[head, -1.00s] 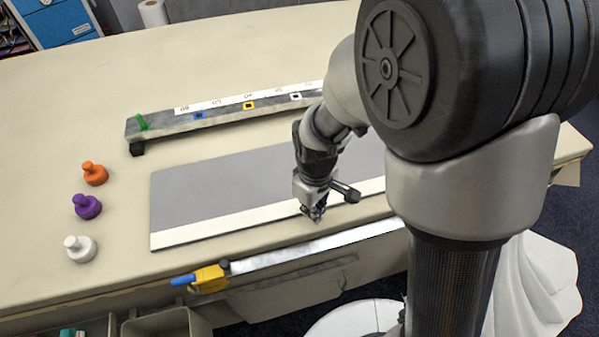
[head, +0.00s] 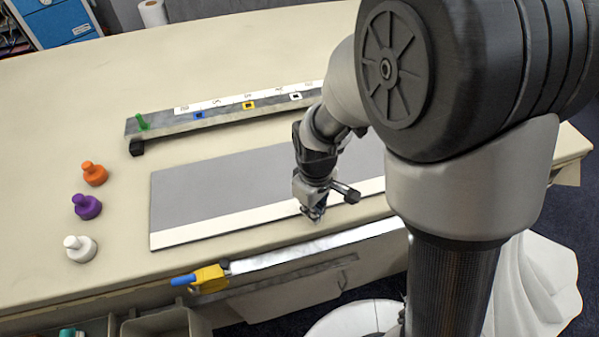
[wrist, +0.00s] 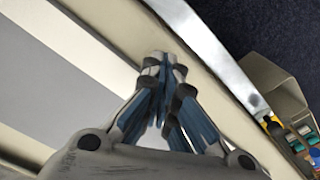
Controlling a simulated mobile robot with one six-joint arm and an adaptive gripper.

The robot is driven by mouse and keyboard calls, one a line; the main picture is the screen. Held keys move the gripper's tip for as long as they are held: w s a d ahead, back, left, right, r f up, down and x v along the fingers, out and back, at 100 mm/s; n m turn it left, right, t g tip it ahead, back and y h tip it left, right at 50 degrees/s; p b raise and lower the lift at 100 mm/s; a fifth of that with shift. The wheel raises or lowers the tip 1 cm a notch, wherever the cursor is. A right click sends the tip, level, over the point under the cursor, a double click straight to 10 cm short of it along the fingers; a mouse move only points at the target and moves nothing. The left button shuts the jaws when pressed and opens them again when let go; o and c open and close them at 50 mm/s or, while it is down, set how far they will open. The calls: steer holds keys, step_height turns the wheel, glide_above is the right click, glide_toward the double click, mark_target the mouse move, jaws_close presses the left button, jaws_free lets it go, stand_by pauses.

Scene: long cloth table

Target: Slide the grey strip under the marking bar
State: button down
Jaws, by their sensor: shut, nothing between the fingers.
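The grey strip (head: 215,190) lies flat on the cloth table, with a white band along its near edge. It also shows in the wrist view at the left (wrist: 45,75). The marking bar (head: 165,125) stands behind it, roughly parallel, with a bare gap of table between them. The bar carries a white scale, coloured square markers and a green knob at its left end. My gripper (head: 314,214) is shut and empty, pointing down by the strip's near edge. Its fingertips also show in the wrist view (wrist: 162,62). I cannot tell whether they touch anything. My arm hides the right ends of strip and bar.
Orange (head: 94,174), purple (head: 87,207) and white (head: 80,249) knobbed weights stand left of the strip. A metal rail (head: 300,252) with a yellow clamp (head: 209,278) runs along the table's front edge.

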mark_target(289, 153)
steer(key=shift+f, duration=0.3)
steer(key=shift+r, duration=0.25)
steer(key=shift+w+a+p, duration=0.7)
steer(key=shift+w+a, duration=0.25)
steer(key=shift+w, duration=2.4)
steer(key=shift+w+a+p, duration=0.65)
steer(key=shift+w+a, duration=0.35)
steer(key=shift+w, duration=2.4)
steer(key=shift+w+a+p, duration=0.7)
steer(key=shift+w+a, duration=0.25)
steer(key=shift+w, duration=2.4)
steer(key=shift+r, duration=0.1)
steer(key=shift+s+d+r+p, duration=0.1)
steer(key=shift+s+r+p, duration=0.1)
steer(key=shift+r+p, duration=0.65)
steer(key=shift+s+d+r+p, duration=0.15)
steer(key=shift+r+p, duration=0.35)
steer(key=shift+r, duration=0.6)
steer(key=shift+s+a+r+p, duration=0.1)
steer(key=shift+s+r+p, duration=0.15)
steer(key=shift+r+p, duration=0.6)
steer(key=shift+r, duration=0.1)
